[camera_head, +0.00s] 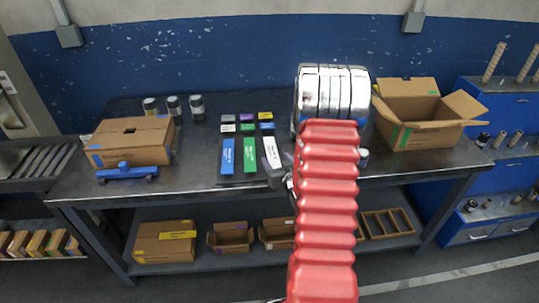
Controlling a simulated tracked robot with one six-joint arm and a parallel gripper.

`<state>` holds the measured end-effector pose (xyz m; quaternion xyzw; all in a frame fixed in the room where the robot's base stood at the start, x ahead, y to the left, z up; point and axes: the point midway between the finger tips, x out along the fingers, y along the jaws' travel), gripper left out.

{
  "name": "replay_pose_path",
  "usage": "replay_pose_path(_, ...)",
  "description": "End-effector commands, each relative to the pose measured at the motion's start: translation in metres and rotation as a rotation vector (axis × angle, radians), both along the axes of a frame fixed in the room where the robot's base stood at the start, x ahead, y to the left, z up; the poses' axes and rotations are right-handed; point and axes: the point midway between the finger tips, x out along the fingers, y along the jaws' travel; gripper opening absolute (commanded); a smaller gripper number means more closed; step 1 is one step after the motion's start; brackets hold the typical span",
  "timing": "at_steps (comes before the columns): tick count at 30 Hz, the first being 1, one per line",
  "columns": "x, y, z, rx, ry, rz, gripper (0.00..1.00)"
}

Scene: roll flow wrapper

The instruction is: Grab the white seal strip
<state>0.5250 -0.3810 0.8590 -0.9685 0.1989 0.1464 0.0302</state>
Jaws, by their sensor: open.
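The white seal strip (270,153) stands at the right end of a row of strips on the dark workbench. A green strip (249,156) and a blue strip (228,157) are to its left. My gripper (272,163) is at the strip's right side, in front of the red bellows of my arm. Its grey finger parts overlap the lower edge of the strip in the picture. The gripper is open. Whether the strip lies between the fingers cannot be told from this view.
Small coloured blocks (247,117) lie behind the strips. A closed carton (130,141) with a blue tape tool (127,172) is at left. Several jars (173,104) stand behind it.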

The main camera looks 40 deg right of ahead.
Motion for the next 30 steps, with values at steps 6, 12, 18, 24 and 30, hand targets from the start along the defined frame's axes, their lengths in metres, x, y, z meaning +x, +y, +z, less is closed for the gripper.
replay_pose_path(6, 0.001, 0.000, 0.000, -0.001, 0.000, 0.001, 0.57)
replay_pose_path(12, 0.017, -0.009, -0.005, -0.001, 0.001, 0.003, 0.57)
replay_pose_path(18, 0.039, -0.020, -0.012, -0.001, 0.001, 0.003, 0.57)
replay_pose_path(24, 0.045, -0.022, -0.014, 0.000, 0.001, 0.001, 0.57)
replay_pose_path(30, 0.045, -0.022, -0.014, 0.000, 0.001, 0.001, 0.57)
